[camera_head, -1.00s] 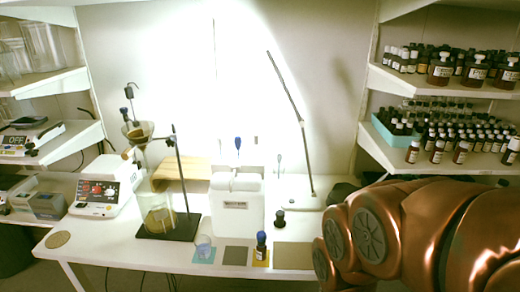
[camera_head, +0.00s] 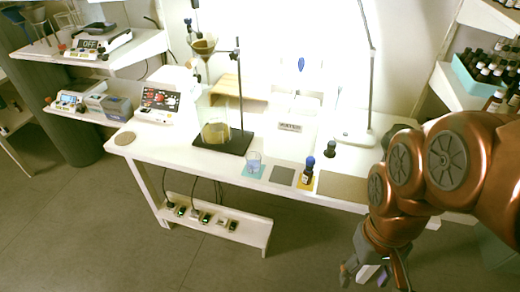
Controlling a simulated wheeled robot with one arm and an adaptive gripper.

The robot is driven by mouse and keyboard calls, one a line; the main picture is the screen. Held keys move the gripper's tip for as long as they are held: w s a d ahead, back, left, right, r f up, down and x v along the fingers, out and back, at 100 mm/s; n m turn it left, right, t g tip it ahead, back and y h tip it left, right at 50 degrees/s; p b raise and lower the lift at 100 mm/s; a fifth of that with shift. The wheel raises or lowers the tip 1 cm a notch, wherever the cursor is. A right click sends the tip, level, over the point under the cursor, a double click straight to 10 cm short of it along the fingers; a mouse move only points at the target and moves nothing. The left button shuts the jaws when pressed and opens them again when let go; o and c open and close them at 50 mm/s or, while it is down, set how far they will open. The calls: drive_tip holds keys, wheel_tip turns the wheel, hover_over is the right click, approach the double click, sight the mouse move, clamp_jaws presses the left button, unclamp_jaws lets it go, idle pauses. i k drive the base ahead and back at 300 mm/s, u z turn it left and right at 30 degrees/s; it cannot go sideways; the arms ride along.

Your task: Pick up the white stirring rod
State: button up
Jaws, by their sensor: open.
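I cannot make out a white stirring rod for sure in the head view; anything thin and white is lost against the bright wall and white table. My gripper (camera_head: 368,277) hangs at the bottom right, in front of and below the table's front edge. Its grey fingers are apart and partly cut off by the frame's bottom edge. A pale piece shows between or behind them, and I cannot tell what it is. The white worktable (camera_head: 150,150) carries a glass beaker (camera_head: 215,132) on a dark stand base, and a white container labelled WATER (camera_head: 290,125).
A small beaker (camera_head: 254,162) stands on a blue mat. A blue-capped bottle (camera_head: 307,172) stands on a yellow mat. A dark bottle (camera_head: 331,149) and a lamp (camera_head: 371,70) are to the right. Side shelves flank the table. Floor at the lower left is clear.

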sight(321, 61)
drive_tip(key=k, duration=1.25)
drive_tip(key=u, duration=0.6)
drive_tip(key=i, duration=0.6)
drive_tip(key=u, duration=0.75)
drive_tip(key=i, duration=1)
drive_tip(key=z, duration=0.45)
drive_tip(key=i, duration=0.9)
drive_tip(key=z, duration=0.75)
